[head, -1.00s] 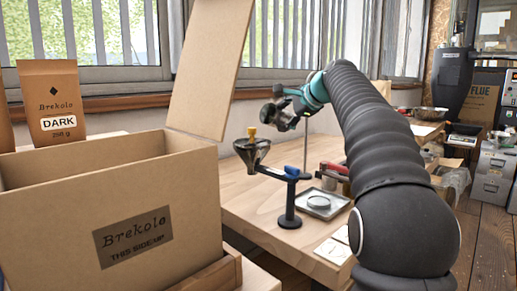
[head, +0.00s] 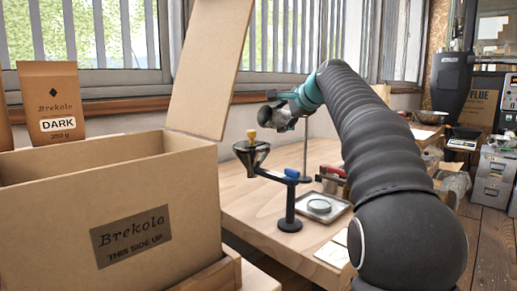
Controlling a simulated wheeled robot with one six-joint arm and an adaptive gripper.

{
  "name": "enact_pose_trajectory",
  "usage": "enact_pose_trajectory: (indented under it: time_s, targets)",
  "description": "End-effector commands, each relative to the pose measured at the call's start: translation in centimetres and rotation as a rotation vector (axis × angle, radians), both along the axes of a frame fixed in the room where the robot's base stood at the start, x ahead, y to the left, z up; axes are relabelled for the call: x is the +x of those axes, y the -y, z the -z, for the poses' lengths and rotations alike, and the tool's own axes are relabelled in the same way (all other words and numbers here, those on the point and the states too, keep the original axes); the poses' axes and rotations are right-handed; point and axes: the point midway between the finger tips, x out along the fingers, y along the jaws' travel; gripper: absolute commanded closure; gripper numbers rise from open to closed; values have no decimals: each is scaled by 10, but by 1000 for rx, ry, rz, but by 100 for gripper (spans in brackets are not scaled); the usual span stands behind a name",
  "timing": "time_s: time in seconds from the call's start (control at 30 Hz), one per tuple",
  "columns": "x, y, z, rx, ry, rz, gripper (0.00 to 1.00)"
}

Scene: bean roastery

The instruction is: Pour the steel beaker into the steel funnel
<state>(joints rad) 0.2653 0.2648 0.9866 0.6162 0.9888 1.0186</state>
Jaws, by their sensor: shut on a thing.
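The steel funnel (head: 258,159) sits in the ring of a dark stand (head: 291,204) with a blue clamp, on the wooden bench. The fingers are small and partly hidden by the beaker and wrist.
A large Brekolo carton (head: 120,205) fills the left foreground. A square tray (head: 322,208) with a round dish lies right of the stand. A thin upright rod (head: 305,150) stands below my wrist.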

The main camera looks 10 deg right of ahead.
Motion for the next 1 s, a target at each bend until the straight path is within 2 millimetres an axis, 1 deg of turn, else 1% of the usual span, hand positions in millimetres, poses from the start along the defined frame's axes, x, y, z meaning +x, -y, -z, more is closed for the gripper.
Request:
enact_pose_trajectory:
  time_s: [0.5, 1.0]
  targets:
    - [-4, -8, -5, -61, 38, -1, 80]
    - [-5, -9, -8, -120, 71, -1, 80]
